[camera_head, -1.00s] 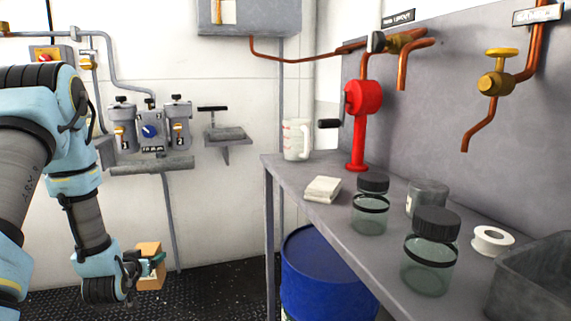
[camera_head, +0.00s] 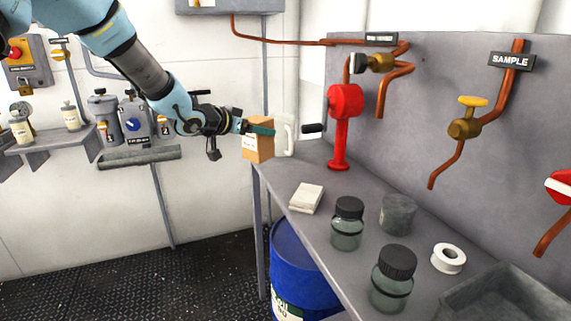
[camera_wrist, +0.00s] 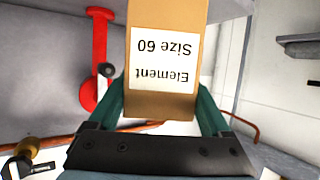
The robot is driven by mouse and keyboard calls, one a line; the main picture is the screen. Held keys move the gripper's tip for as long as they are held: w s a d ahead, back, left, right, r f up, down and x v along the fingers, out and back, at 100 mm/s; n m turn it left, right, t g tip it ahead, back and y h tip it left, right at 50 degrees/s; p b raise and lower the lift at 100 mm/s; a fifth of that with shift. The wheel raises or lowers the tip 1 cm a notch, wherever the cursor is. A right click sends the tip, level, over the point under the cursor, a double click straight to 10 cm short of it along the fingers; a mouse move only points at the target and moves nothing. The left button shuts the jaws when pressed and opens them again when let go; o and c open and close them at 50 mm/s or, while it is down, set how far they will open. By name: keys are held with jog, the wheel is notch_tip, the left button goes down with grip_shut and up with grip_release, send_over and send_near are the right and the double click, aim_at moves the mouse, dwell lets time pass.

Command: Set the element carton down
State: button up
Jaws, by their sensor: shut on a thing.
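The element carton (camera_head: 257,144) is a small brown box. In the wrist view the carton (camera_wrist: 162,105) shows a white label reading "Element Size 60", upside down in the picture. My gripper (camera_head: 262,130) is shut on it, with a green finger on each side. In the head view the carton is at the far left corner of the grey bench (camera_head: 322,212), in front of the white jug (camera_head: 288,139), which it partly hides. I cannot tell whether its base touches the bench.
A red hand pump (camera_head: 340,120) stands right of the carton. A cloth stack (camera_head: 306,197), two lidded jars (camera_head: 347,225), a grey tin (camera_head: 397,213), a white tape roll (camera_head: 448,258) and a grey tray (camera_head: 505,300) occupy the bench. A blue drum (camera_head: 298,270) stands below.

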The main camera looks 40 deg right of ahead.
jog(key=s+d+r+m+g+p, duration=0.1)
jog(key=s+d+r+p, duration=0.15)
jog(key=r, duration=0.35)
jog(key=s+d+r+m+g+p, duration=0.1)
jog(key=s+d+r, duration=0.2)
jog(key=r, duration=0.3)
jog(key=shift+s+f+b, duration=0.15)
jog(key=shift+f+b, duration=1.6)
jog(key=shift+f, duration=7.15)
jog(key=shift+f, duration=0.15)
jog(key=o, duration=1.4)
jog(key=shift+c, duration=0.2)
